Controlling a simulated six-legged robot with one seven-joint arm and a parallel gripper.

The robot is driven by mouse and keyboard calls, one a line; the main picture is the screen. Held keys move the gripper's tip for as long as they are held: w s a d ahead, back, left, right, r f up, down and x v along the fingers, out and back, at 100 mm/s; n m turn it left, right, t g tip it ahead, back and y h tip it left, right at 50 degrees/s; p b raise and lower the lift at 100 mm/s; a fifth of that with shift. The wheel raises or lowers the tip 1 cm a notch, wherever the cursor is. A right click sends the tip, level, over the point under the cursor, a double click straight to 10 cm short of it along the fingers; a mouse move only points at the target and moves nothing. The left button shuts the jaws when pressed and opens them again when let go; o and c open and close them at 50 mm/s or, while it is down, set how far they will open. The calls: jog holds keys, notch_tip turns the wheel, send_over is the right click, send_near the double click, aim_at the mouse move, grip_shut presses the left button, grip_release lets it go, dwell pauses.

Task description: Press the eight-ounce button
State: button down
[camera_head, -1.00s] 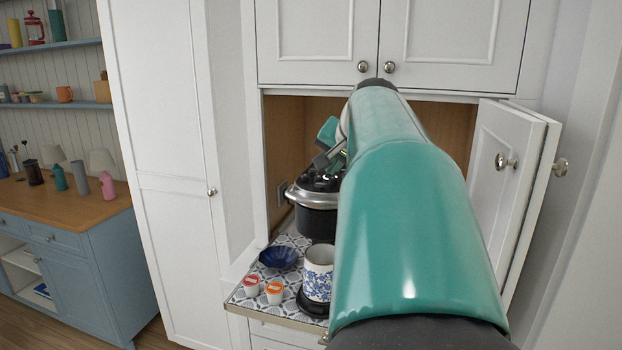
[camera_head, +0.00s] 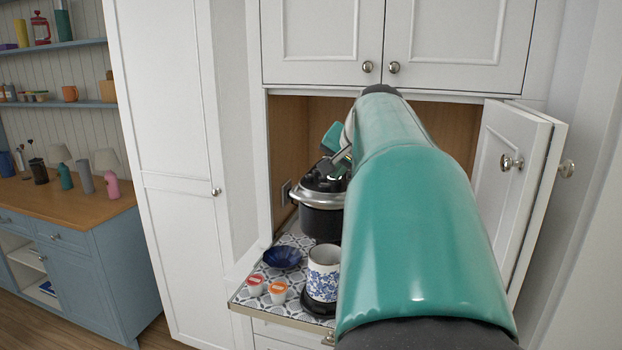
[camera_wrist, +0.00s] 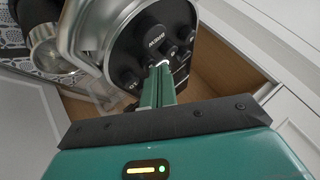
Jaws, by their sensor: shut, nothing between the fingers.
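The coffee machine (camera_head: 320,222) is black with a silver band and stands in the cabinet nook, partly hidden behind my arm. Its dark top face (camera_wrist: 140,48) fills the upper middle of the wrist view, with several round black buttons, among them one at the left (camera_wrist: 130,80) and one at the right (camera_wrist: 182,57). Their labels are too small to read, so I cannot tell which is the eight-ounce button. My gripper (camera_wrist: 160,66) is shut and empty, its tips over the button area. I cannot tell whether they touch a button. In the head view my gripper is small and partly hidden.
A blue-and-white mug (camera_head: 323,272) stands in front of the machine. A blue bowl (camera_head: 282,257) and two pods (camera_head: 255,285) (camera_head: 278,292) sit left on the patterned tray (camera_head: 245,293). An open cabinet door (camera_head: 510,190) stands at the right.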

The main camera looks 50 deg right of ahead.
aim_at(338, 186)
jog(key=shift+f, duration=0.8)
dwell(0.7)
jog(key=shift+r, duration=0.1)
jog(key=shift+r, duration=1.45)
jog(key=shift+r, duration=0.1)
jog(key=shift+r, duration=2.45)
